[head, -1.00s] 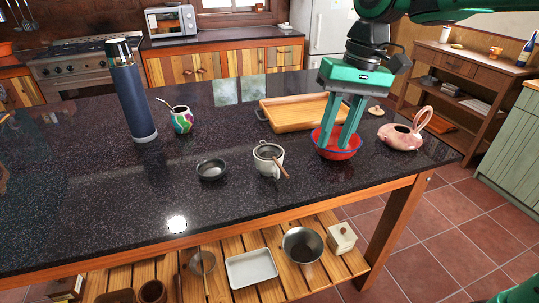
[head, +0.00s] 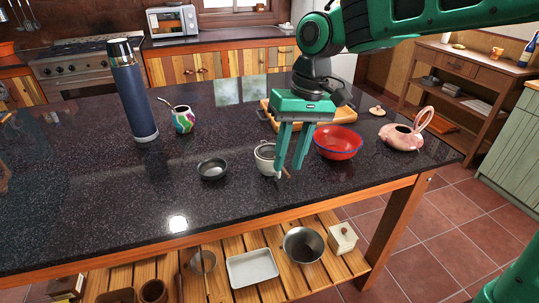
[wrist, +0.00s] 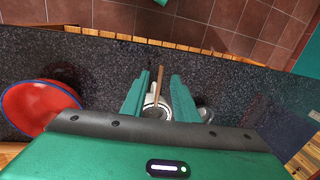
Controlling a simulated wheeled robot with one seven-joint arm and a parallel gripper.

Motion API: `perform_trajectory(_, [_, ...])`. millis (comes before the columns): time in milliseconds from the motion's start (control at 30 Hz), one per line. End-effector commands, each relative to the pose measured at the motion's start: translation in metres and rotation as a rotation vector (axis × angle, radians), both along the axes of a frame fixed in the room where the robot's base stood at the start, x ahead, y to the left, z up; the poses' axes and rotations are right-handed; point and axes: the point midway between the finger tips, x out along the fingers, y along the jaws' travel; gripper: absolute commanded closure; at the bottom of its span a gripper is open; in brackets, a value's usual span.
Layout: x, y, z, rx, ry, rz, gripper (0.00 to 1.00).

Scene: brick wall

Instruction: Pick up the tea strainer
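The tea strainer rests in the mouth of a white mug (head: 264,163) on the dark counter. In the head view my fingers hide most of the strainer. In the wrist view its brown wooden handle (wrist: 160,75) sticks out over the rim of the mug (wrist: 155,115), between my fingers. My gripper (head: 288,170) points down at the right side of the mug. Its two fingers are apart with a gap around the handle in the wrist view (wrist: 159,92), and nothing is clamped. How far the fingertips are above the counter is hard to tell.
A red bowl (head: 338,143) stands close right of my gripper, with a wooden tray (head: 266,117) behind. A small dark bowl (head: 212,169) is left of the mug. The counter's front left is clear.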

Motion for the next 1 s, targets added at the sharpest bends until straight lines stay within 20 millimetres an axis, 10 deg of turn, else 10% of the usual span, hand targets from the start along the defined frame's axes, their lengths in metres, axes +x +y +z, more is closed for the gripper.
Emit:
perform_trajectory(467, [-0.001, 0.004, -0.023, 0.000, -0.001, 0.000, 0.73])
perform_trajectory(600, [-0.001, 0.004, -0.023, 0.000, -0.001, 0.000, 1.00])
perform_trajectory(1000, [-0.001, 0.004, -0.023, 0.001, -0.002, 0.000, 1.00])
